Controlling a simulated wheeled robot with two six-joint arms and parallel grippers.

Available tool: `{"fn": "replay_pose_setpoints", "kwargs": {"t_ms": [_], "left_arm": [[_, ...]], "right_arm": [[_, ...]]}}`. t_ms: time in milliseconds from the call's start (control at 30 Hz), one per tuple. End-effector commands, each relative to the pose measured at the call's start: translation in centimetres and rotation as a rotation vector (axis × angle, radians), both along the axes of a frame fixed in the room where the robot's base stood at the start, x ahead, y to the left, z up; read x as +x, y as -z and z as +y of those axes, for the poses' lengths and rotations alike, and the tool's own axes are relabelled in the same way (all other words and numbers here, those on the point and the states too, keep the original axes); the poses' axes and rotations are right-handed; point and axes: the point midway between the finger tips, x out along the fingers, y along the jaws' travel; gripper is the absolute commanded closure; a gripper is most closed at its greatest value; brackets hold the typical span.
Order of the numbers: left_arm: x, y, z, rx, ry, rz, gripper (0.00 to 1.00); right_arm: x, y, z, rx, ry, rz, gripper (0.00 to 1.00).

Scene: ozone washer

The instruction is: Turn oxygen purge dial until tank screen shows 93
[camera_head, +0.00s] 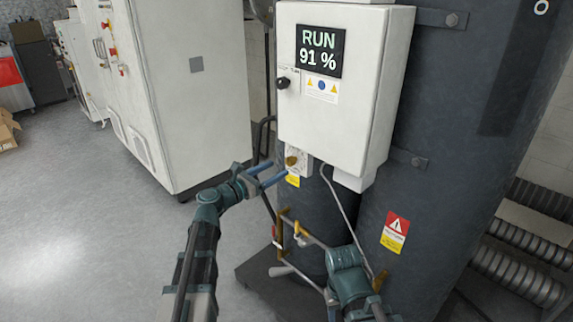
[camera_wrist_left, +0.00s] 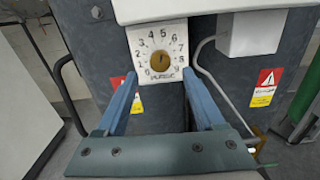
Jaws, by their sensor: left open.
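The screen (camera_head: 319,50) on the white box reads RUN 91 %. The purge dial is a brass knob (camera_head: 291,161) on a small white plate below the box. In the left wrist view the brass knob (camera_wrist_left: 161,59) sits at the centre of a white numbered plate (camera_wrist_left: 160,37) marked PURGE. My left gripper (camera_head: 270,172) is open, its two blue fingers pointing at the plate from the left and just short of the knob. In the left wrist view the left gripper (camera_wrist_left: 160,85) has one finger on each side of the plate's lower part.
The white control box (camera_head: 335,100) hangs on dark tanks (camera_head: 450,130) just above the dial. A grey hose (camera_head: 343,205) runs down right of the dial.

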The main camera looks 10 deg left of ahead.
Motion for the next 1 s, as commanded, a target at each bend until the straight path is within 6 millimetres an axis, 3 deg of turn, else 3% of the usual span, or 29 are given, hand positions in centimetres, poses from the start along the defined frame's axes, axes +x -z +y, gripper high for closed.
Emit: {"fn": "replay_pose_setpoints", "kwargs": {"t_ms": [100,300,767,1000], "left_arm": [[2.1,0.0,-1.3,0.0,0.002,0.0,0.3],[4.0,0.0,-2.7,0.001,0.001,-0.001,0.3],[4.7,0.0,-3.4,0.001,0.0,-0.001,0.3],[4.7,0.0,-3.3,0.001,0.0,-0.001,0.69]], "right_arm": [[0.0,0.0,0.0,0.0,0.0,0.0,0.5],[0.0,0.0,0.0,0.0,0.0,0.0,0.5],[0.0,0.0,0.0,0.0,0.0,0.0,0.5],[0.0,0.0,0.0,0.0,0.0,0.0,0.5]]}}
